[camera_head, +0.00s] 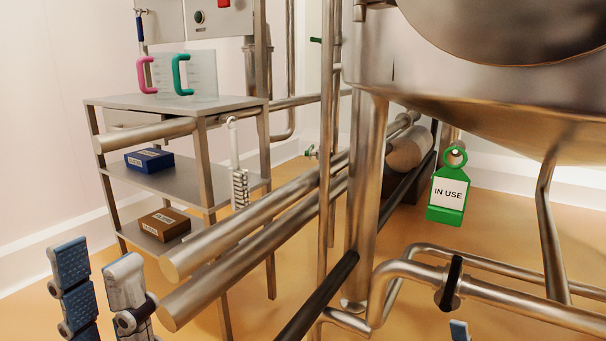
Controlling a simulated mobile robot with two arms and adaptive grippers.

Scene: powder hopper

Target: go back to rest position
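My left gripper (96,256) shows at the lower left of the head view. Its two blue-and-grey fingers point up and stand apart, with nothing between them. It is in front of the steel shelf rack and apart from it in the picture. Only a small blue-grey tip, likely of my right gripper (459,330), shows at the bottom edge, right of centre, below the pipe with the black handle. The rest of it is out of frame, so its opening is hidden.
A steel rack (190,104) holds pink- and green-handled jugs, a blue box (149,160) and a brown box (165,224). Large steel pipes (265,219) cross the middle. A hopper (480,95) with a green "IN USE" tag (447,192) fills the right. A black-handled valve (451,283) sits low right.

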